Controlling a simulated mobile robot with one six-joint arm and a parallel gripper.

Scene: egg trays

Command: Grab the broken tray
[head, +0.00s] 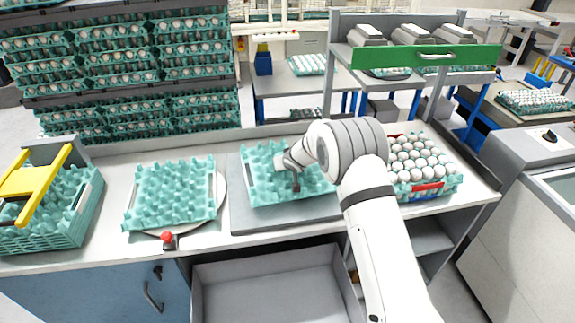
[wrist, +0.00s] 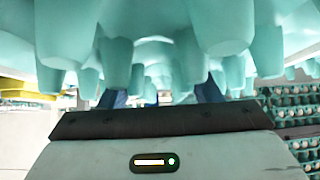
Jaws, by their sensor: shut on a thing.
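A teal empty egg tray (head: 262,172) is at the grey board in the middle of the counter. My gripper (head: 296,186) is at its right part, shut on it. In the wrist view the tray's teal cups (wrist: 225,35) fill the top, close above the gripper (wrist: 160,95); the fingertips are mostly hidden among them. No break in the tray is clear from here. My arm covers the tray's right end.
Another empty teal tray (head: 172,190) lies on a round plate to the left. A teal crate (head: 85,212) stands at far left. An open grey bin (head: 270,284) is below the counter front.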

